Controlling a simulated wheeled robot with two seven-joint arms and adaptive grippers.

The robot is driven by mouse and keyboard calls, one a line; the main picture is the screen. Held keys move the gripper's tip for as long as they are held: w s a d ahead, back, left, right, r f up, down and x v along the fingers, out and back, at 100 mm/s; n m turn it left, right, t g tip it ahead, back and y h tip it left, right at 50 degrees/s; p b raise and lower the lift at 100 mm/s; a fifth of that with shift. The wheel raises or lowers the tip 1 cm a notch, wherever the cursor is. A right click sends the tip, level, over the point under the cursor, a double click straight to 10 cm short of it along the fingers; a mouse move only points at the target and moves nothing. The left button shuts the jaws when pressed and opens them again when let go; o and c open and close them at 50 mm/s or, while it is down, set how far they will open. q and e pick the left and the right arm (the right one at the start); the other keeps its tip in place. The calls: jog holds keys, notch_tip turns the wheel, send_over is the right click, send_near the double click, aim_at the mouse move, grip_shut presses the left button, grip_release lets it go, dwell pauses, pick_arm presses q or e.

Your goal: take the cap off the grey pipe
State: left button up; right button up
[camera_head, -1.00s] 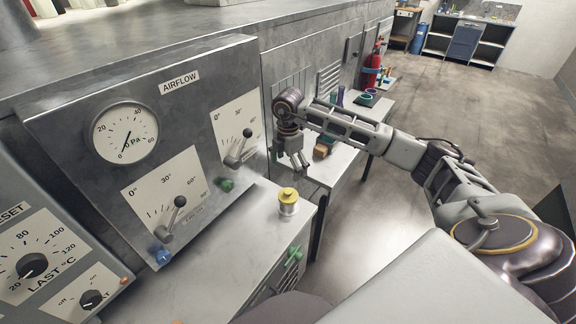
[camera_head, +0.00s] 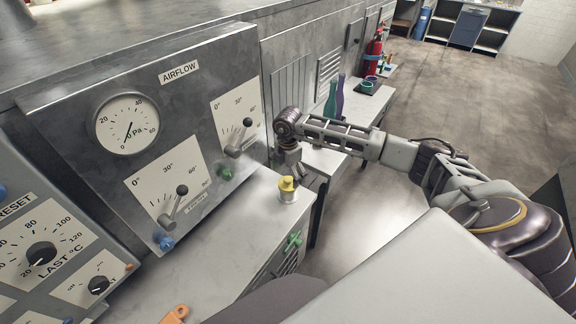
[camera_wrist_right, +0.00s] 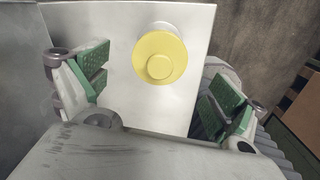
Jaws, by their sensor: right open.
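The grey pipe (camera_head: 288,196) is a short upright stub near the right end of the light worktop. Its yellow cap (camera_head: 287,183) sits on top, with a small raised knob. In the right wrist view I look down on the round yellow cap (camera_wrist_right: 159,57), which hides most of the pipe. My right gripper (camera_head: 292,168) is just behind the cap in the head view. In the wrist view the right gripper (camera_wrist_right: 156,88) is open, its green-padded fingers wide apart, with the cap ahead between them, apart from both. My left gripper is not in view.
The airflow panel (camera_head: 150,120) with gauge and levers stands left of the pipe. A green valve handle (camera_head: 293,241) is on the worktop's front face. Teal (camera_head: 331,98) and purple (camera_head: 340,94) bottles stand on a table behind. An orange part (camera_head: 175,314) shows at the bottom edge.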

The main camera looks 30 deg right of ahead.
aim_at(288, 179)
jog(key=shift+f+p, duration=0.3)
jog(key=shift+f, duration=1.95)
jog(key=c, duration=1.1)
jog(key=o, duration=0.4)
jog(key=shift+s, duration=0.1)
jog(key=shift+c, duration=0.2)
jog(key=shift+f, duration=0.1)
jog(key=shift+r+p, duration=0.45)
jog(key=shift+r, duration=0.3)
jog(key=shift+r+p, duration=0.65)
jog(key=shift+r, duration=0.3)
jog(key=shift+r+p, duration=1.25)
jog(key=shift+r, duration=0.7)
